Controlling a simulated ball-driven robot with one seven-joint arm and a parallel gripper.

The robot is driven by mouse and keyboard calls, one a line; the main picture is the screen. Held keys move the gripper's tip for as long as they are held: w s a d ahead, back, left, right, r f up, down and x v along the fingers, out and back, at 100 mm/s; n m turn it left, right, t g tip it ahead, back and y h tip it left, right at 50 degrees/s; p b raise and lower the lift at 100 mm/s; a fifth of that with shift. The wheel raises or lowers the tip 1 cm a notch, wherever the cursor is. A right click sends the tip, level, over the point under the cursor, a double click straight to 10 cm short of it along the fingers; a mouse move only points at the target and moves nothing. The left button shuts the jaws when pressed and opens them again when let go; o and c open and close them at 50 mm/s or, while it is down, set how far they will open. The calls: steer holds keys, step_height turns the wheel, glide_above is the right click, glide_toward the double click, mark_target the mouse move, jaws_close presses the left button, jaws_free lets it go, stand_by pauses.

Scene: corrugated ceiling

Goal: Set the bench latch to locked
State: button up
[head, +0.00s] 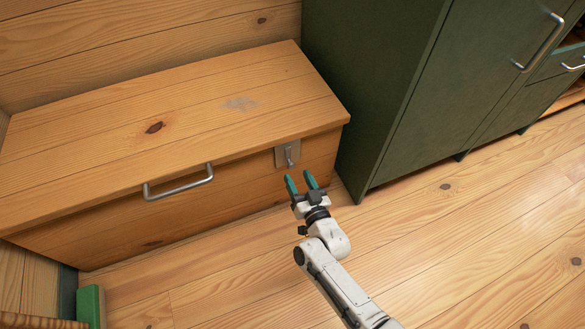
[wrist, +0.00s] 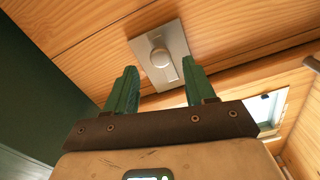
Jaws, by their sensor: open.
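The wooden bench (head: 225,120) stands against the wall in the head view, its lid down. The latch (head: 288,155) is a grey metal plate with a small knob or lever on the bench's front, near the right end. In the wrist view the latch (wrist: 160,57) shows as a plate with a round knob and a slot-like mark. My gripper (head: 301,180) is open and empty, its green fingers pointing at the latch from just in front. In the wrist view my gripper (wrist: 158,88) has the latch beyond and between its fingertips, apparently apart from it. I cannot tell the latch's setting.
A metal bar handle (head: 179,186) is on the bench front, left of the latch. A dark green cabinet (head: 385,90) stands close at the bench's right. A green object (head: 90,305) is at the lower left. The wooden floor (head: 455,235) at right is clear.

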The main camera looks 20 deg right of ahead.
mark_target(292, 168)
steer(key=w+b, duration=0.2)
steer(key=w, duration=0.3)
steer(key=shift+w, duration=0.35)
jaws_close()
stand_by(0.4)
